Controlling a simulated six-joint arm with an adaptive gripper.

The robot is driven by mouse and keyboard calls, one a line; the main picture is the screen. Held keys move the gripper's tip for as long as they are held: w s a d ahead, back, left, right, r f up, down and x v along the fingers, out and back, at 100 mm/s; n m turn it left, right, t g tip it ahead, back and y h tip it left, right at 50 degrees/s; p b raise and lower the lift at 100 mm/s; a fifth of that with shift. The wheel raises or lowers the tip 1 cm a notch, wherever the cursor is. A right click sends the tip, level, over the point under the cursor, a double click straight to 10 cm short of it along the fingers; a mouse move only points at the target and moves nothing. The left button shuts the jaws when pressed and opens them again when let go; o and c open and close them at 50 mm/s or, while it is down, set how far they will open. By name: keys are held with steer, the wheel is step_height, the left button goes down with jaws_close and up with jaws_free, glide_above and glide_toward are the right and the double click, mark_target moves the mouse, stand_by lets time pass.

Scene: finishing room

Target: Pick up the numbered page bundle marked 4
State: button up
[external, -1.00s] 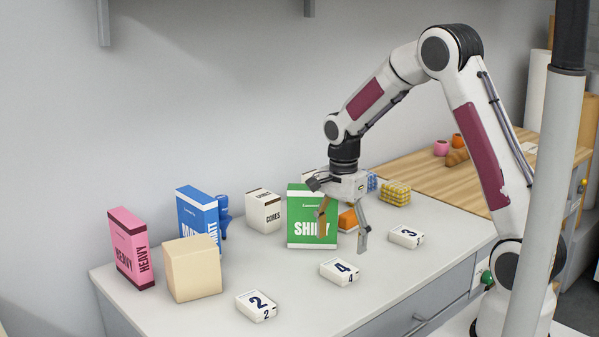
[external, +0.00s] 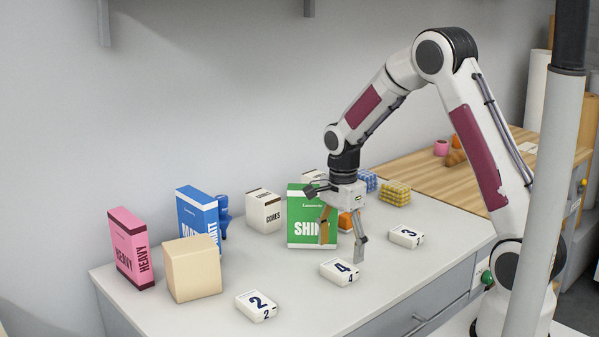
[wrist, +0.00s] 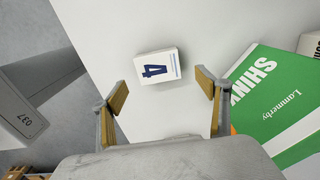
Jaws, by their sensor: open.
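The page bundle marked 4 (external: 339,272) is a small white block with dark blue numerals, lying flat on the grey-white worktop near its front edge. In the wrist view the bundle (wrist: 157,67) lies ahead of and between the fingertips, not touching them. My gripper (external: 343,251) is open and empty, pointing down, above and just behind the bundle. Its tan-padded fingers (wrist: 160,92) are spread wide in the wrist view. The bundles marked 2 (external: 256,306) and 3 (external: 406,237) lie to either side, well apart from it.
A green SHINY box (external: 303,225) stands close behind my gripper. A cream block (external: 192,268), a pink HEAVY box (external: 131,248) and a blue box (external: 198,218) stand at the left.

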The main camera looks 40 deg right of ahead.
mark_target(339, 267)
steer(key=shift+f, duration=0.2)
steer(key=shift+s+a+f, duration=0.1)
steer(key=shift+f, duration=1.2)
steer(key=shift+s+a+f, duration=0.1)
steer(key=shift+f, duration=1.15)
steer(key=shift+c, duration=0.4)
steer(key=c, duration=1.2)
